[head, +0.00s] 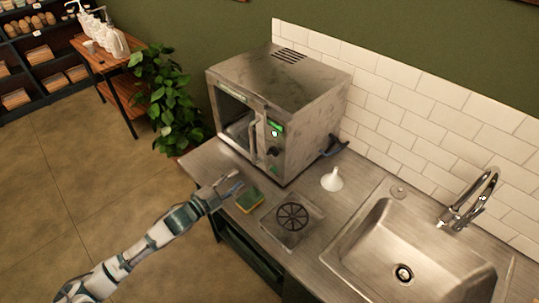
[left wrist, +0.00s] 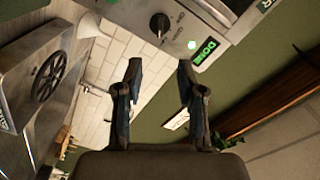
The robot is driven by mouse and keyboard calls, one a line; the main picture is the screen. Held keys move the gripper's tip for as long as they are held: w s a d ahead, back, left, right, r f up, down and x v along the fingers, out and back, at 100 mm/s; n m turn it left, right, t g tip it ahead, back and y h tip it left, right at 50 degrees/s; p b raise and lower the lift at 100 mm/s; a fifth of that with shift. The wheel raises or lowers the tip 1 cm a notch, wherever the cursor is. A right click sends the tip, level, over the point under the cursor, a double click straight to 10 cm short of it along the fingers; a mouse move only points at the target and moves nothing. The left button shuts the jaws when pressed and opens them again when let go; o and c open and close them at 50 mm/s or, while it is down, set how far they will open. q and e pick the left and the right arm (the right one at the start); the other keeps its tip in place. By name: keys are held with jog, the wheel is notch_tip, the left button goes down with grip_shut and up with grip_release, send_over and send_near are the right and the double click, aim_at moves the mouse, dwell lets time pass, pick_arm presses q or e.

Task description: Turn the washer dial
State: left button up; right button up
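The washer is a steel box machine (head: 290,75) on the counter, with a glass door and a handle on its front. Its black dial (head: 272,152) is on the front panel below a lit green display. In the left wrist view the dial (left wrist: 160,24) is ahead of the fingers, with a green light and a display reading DONE beside it. My left gripper (head: 234,186) is in front of the washer, near the counter edge. Its fingers (left wrist: 160,68) are open and empty, apart from the dial. My right gripper is not in view.
A green and yellow sponge (head: 250,200) lies beside the left gripper. A plant (head: 172,100) stands left of the washer.

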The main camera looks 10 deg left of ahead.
pick_arm(q)
send_near(270, 155)
jog(key=p+x, duration=0.1)
jog(key=x, duration=0.7)
jog(key=shift+w+a+f, duration=0.1)
jog(key=shift+w+f, duration=0.05)
jog(key=shift+w, duration=0.2)
jog(key=shift+w+a+f, duration=0.15)
jog(key=shift+a, duration=0.35)
jog(key=shift+c, duration=0.4)
jog(key=c, duration=0.4)
jog(key=shift+d, duration=0.3)
grip_shut()
jog(key=shift+d+r, duration=0.25)
jog(key=shift+d, duration=0.1)
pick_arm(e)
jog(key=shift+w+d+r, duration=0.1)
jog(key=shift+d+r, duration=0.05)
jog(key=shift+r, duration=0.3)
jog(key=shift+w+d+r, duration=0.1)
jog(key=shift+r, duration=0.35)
